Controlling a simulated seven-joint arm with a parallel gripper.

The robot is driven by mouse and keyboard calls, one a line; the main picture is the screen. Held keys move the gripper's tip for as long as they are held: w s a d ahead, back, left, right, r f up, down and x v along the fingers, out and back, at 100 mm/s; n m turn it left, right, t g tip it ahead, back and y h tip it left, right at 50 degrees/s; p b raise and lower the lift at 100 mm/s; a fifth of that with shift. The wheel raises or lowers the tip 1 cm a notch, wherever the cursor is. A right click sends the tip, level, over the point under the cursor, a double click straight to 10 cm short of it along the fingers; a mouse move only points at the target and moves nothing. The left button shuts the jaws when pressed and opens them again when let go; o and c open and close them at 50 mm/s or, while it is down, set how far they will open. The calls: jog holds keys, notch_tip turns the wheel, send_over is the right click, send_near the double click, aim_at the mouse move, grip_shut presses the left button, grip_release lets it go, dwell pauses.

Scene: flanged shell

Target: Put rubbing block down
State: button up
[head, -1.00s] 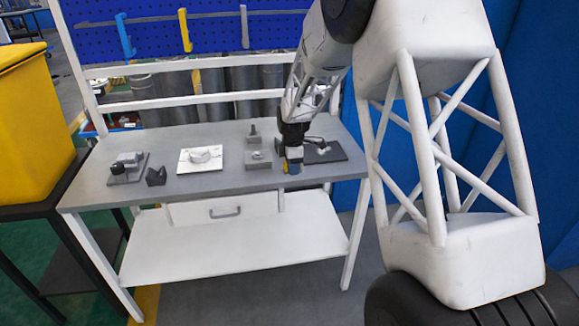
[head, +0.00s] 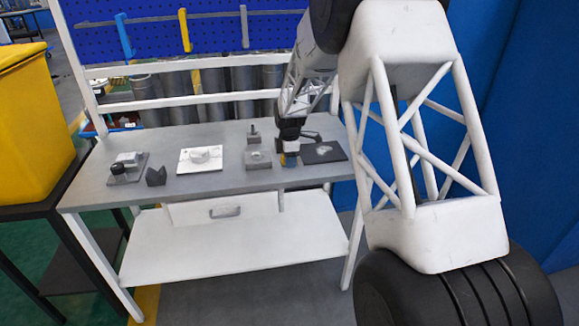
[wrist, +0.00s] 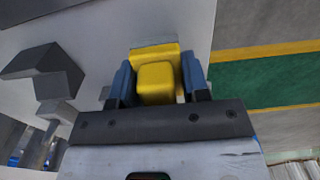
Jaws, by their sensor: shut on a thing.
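The rubbing block is a small yellow block (wrist: 157,82) with a grey layer at its far edge, in the wrist view. My gripper (wrist: 158,82) is shut on it, with a blue finger on each side. In the head view my gripper (head: 290,160) points down over the right part of the grey bench, close to the front edge, between a grey square block and a dark mat. The rubbing block is hard to make out there. I cannot tell whether its underside touches the bench (head: 230,180).
The grey square block (head: 258,162) lies left of my gripper, with a small fixture (head: 253,138) behind it. The dark mat (head: 335,154) lies right. Further left are a white plate with a round part (head: 185,166), a dark notched block (head: 156,177) and a dark-based fixture (head: 128,178).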

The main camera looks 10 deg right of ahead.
aim_at(289, 171)
jog(key=shift+f, duration=1.55)
jog(key=shift+f, duration=0.3)
